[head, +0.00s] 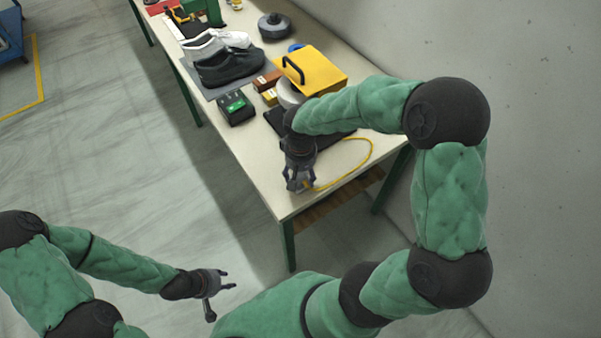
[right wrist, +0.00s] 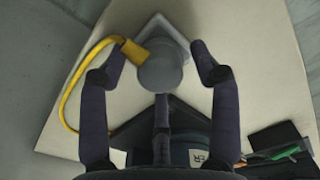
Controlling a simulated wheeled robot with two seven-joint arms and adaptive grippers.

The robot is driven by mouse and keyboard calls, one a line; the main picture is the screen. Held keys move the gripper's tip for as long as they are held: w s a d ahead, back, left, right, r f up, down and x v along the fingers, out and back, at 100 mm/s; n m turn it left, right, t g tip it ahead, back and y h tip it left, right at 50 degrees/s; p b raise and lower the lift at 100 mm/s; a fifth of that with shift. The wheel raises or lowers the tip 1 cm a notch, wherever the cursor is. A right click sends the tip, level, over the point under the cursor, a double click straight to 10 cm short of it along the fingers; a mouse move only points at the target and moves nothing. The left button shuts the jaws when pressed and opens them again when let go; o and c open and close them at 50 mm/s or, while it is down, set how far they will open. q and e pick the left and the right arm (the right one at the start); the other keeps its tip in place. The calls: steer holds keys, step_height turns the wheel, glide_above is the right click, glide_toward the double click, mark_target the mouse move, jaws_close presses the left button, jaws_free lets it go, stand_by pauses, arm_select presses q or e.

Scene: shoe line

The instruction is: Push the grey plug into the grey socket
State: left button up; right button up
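In the right wrist view a round grey body (right wrist: 165,74), which looks like the plug, has a yellow sleeve (right wrist: 135,52) and cable on its left side. A grey square plate (right wrist: 160,27) shows behind it, perhaps the socket's base; whether the two are joined is hidden. My right gripper (head: 298,187) points down at the table's near corner. Its fingers are spread around the grey body, with a gap on the right side; the left fingertip is close to the yellow sleeve. My left gripper (head: 231,279) is open and empty, off the table at lower left.
The yellow cable (head: 371,151) loops over the table (head: 270,175). A yellow case (head: 315,70), a green-and-black box (head: 236,107), a black shoe (head: 228,67) and a white shoe (head: 215,43) stand farther back.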

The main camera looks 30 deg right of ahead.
stand_by(0.3)
step_height(320, 180, up, 12)
stand_by(0.5)
